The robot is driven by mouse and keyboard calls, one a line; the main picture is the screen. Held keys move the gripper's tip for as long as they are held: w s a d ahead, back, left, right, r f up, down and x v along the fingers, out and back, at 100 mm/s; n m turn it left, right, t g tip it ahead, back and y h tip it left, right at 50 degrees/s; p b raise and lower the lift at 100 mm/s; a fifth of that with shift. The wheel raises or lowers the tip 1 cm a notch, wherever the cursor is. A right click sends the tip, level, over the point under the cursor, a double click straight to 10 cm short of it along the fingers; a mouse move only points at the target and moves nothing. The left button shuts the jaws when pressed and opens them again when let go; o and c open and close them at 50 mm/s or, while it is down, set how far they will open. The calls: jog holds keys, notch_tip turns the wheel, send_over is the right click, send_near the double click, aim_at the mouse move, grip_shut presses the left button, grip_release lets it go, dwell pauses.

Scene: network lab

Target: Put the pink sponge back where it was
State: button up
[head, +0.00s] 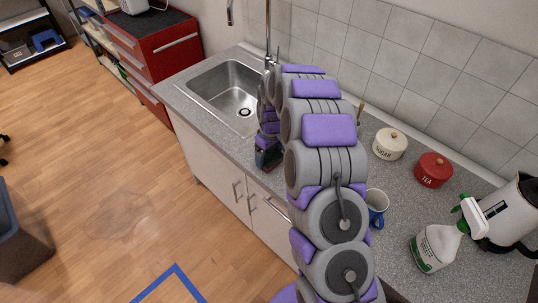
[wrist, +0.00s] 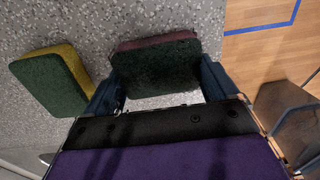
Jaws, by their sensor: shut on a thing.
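The pink sponge (wrist: 158,65) has a dark green scouring face and a dull pink edge in the wrist view. My gripper (wrist: 160,78) is shut on it, with one blue finger at each side. A second sponge (wrist: 50,78), yellow and green, lies on the speckled counter just left of my gripper, apart from the held one. In the head view, my gripper (head: 268,158) is low at the counter's front edge, before the sink. The held sponge is hard to make out there. I cannot tell whether it touches the counter.
A steel sink (head: 235,95) is set in the grey counter (head: 395,180). A blue-and-white mug (head: 376,204), a sugar jar (head: 389,145), a red tea jar (head: 433,170), a spray bottle (head: 437,245) and a white kettle (head: 510,212) stand to the right of my arm.

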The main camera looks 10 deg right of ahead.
aim_at(270, 154)
jog(key=o, duration=0.9)
jog(key=shift+r, duration=0.1)
notch_tip(270, 154, up, 12)
jog(key=p, duration=0.2)
jog(key=s+a+r+m, duration=0.1)
jog(key=s+r, duration=0.4)
jog(key=s, duration=0.4)
jog(key=s+r+m, duration=0.1)
jog(key=s+r, duration=0.5)
jog(key=s, duration=0.3)
jog(key=s+m, duration=0.1)
jog(key=s, duration=0.7)
jog(key=s+m+g, duration=0.1)
jog(key=s+m, duration=0.1)
jog(key=s, duration=0.6)
jog(key=s+d+m, duration=0.1)
jog(key=s, duration=0.7)
jog(key=shift+s+r+m+g+h, duration=0.2)
jog(key=shift+s+m+g+h, duration=0.1)
jog(key=shift+s+m, duration=0.1)
jog(key=shift+f+b, duration=0.1)
jog(key=shift+b, duration=0.2)
